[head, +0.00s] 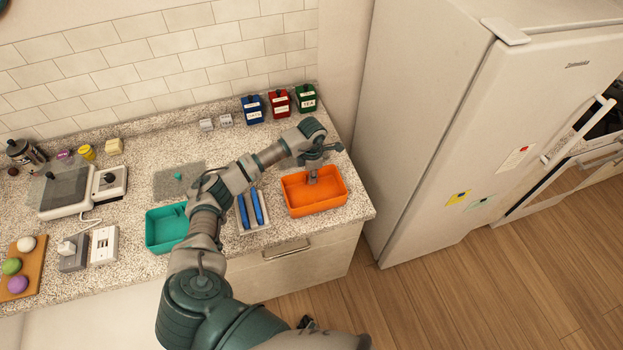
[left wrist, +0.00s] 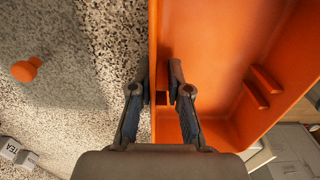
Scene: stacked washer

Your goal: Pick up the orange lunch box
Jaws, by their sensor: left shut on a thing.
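The orange lunch box (head: 330,192) is an open, empty-looking rectangular tray on the right end of the counter. My left gripper (head: 312,178) reaches down over its back edge. In the left wrist view the box (left wrist: 215,45) fills the right side. There my left gripper (left wrist: 160,95) has one finger outside and one inside the box wall, shut on that wall. The box looks level, and I cannot tell whether it is off the counter. A small dark part at the bottom of the head view may belong to my right gripper; its jaws cannot be made out.
A teal box (head: 167,230) and a tray with blue utensils (head: 253,212) stand left of the orange box. Blue, red and green canisters (head: 279,103) stand behind. An orange knob (left wrist: 25,70) shows beside the box. The fridge (head: 440,120) is close on the right.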

